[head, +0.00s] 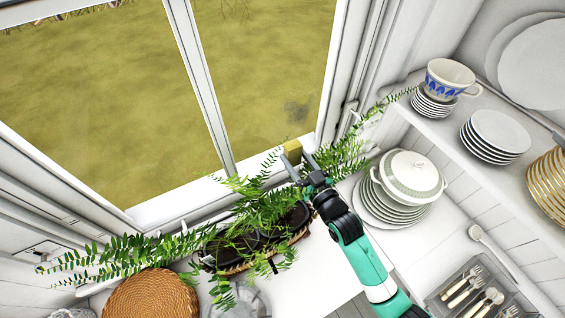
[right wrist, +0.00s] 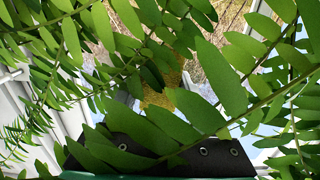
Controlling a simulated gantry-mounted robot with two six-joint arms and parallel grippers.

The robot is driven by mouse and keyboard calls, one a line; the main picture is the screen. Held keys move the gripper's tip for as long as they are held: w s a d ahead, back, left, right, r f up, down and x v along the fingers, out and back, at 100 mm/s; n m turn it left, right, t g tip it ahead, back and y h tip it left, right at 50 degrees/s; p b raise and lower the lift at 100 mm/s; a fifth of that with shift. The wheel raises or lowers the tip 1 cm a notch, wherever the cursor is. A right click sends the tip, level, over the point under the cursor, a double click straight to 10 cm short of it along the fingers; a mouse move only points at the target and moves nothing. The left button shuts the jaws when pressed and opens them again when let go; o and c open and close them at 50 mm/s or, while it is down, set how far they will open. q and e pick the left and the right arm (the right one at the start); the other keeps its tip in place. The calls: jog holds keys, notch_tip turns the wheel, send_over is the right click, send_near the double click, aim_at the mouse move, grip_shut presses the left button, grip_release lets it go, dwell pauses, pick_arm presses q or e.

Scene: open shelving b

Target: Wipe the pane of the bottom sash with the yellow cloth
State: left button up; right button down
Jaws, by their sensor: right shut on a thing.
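The window pane (head: 270,75) fills the top left of the head view, with a dark greyish smudge (head: 295,112) showing low on its right part. My right gripper (head: 298,165) is shut on the yellow cloth (head: 293,150), a small folded block near the pane's lower right corner. Whether the cloth touches the glass I cannot tell. In the right wrist view a yellow patch of the cloth (right wrist: 165,90) shows behind green leaves, which hide most of the gripper. My left gripper is not in view.
A fern (head: 250,200) in a dark basket planter stands along the sill, its fronds around my right gripper. A white tureen (head: 410,175) on stacked plates stands right of my forearm. A shelf with a cup (head: 448,78) and plates is above. A woven basket (head: 150,295) lies lower left.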

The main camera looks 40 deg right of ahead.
aim_at(277, 131)
jog(key=b+x, duration=0.3)
jog(key=x, duration=0.3)
dwell(0.5)
jog(key=shift+r, duration=0.1)
jog(key=shift+b+x, duration=0.7)
jog(key=shift+x, duration=0.3)
jog(key=shift+d, duration=0.1)
